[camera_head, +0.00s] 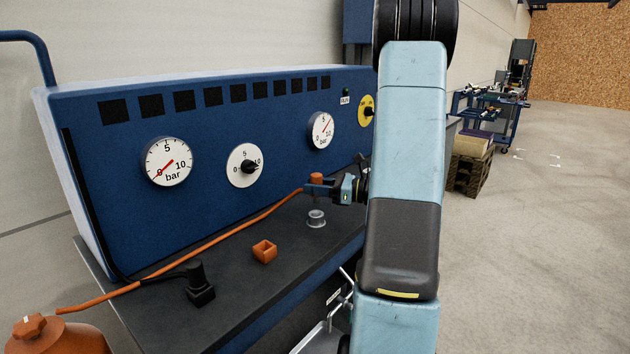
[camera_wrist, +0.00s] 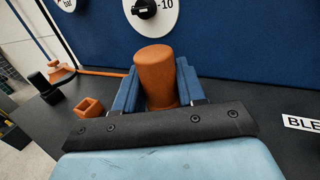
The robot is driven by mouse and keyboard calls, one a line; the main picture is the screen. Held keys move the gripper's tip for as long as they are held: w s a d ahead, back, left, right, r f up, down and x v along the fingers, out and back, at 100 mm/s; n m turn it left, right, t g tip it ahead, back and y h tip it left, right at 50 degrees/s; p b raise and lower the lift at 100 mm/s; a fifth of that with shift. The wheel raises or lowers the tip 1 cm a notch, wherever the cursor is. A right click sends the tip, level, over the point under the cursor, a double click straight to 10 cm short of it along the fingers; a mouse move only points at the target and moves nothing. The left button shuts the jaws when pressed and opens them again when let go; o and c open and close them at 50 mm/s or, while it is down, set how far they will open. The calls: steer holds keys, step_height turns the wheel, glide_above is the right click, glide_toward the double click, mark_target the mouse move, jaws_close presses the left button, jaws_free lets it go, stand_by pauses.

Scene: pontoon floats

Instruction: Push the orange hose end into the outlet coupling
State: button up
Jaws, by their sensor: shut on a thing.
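The orange hose end (camera_head: 316,178) is a short upright cylinder. My gripper (camera_head: 322,188) is shut on it and holds it above the dark bench top. In the wrist view the hose end (camera_wrist: 156,75) stands between my two blue fingers. A grey metal ring, apparently the outlet coupling (camera_head: 317,218), sits on the bench below the hose end, with a visible gap between them. The ring is hidden in the wrist view. The orange hose (camera_head: 215,242) slants from my gripper down to the left.
An orange square socket (camera_head: 264,251) and a black fitting (camera_head: 200,283) stand on the bench to the left. The blue panel (camera_head: 215,130) with gauges rises behind. An orange vessel (camera_head: 57,336) is at lower left. Open floor lies to the right.

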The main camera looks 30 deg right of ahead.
mark_target(316, 203)
steer(key=shift+f, duration=1.15)
steer(key=shift+f, duration=1.85)
stand_by(1.2)
steer(key=o, duration=1.2)
steer(key=v, duration=1.3)
steer(key=shift+s+d, duration=0.25)
steer(key=shift+s, duration=0.05)
